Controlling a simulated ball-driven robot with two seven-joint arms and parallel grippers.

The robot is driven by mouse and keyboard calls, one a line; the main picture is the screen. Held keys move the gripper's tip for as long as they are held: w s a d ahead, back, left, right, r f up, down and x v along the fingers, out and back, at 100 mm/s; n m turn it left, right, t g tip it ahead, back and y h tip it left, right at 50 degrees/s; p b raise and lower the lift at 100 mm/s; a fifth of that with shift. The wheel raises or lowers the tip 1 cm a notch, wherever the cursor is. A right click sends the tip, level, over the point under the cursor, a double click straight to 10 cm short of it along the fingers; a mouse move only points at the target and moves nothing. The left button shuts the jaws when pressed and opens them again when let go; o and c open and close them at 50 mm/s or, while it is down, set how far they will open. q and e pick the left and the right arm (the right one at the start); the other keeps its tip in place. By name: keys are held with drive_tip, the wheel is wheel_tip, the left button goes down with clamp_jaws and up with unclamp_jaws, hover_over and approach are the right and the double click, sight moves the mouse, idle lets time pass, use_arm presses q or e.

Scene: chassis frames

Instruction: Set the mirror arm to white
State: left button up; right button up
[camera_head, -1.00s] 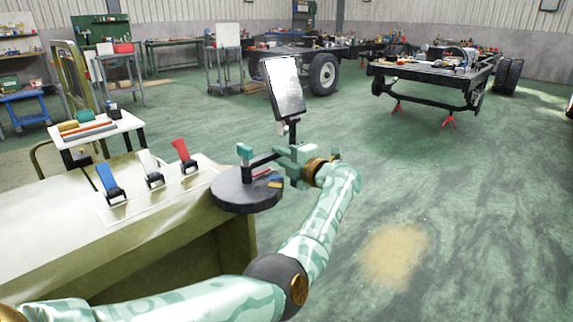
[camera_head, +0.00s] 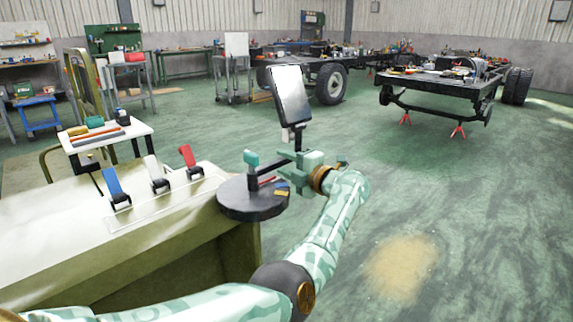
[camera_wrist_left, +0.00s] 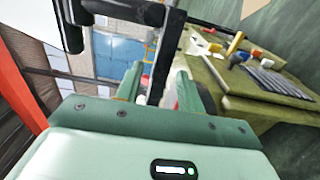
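The mirror (camera_head: 291,97) stands upright on a dark post above the round dark disc (camera_head: 240,205) at the bench corner. The mirror arm (camera_head: 277,163) runs from the teal-knobbed pivot (camera_head: 252,160) out to this post. Red, blue and yellow marks (camera_head: 281,193) show on the disc's right side; I cannot make out a white mark. My left gripper (camera_head: 305,163) is at the post below the mirror. In the left wrist view, the dark post (camera_wrist_left: 163,65) stands between my parted fingers, with gaps on both sides. My right gripper is out of view.
Blue (camera_head: 113,182), white (camera_head: 153,168) and red (camera_head: 187,157) levers stand on the pale bench top (camera_head: 60,225) left of the disc. A small white table (camera_head: 140,128) with tools is behind. The green floor to the right is free.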

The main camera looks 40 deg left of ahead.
use_arm(q)
drive_tip(key=shift+d, duration=0.1)
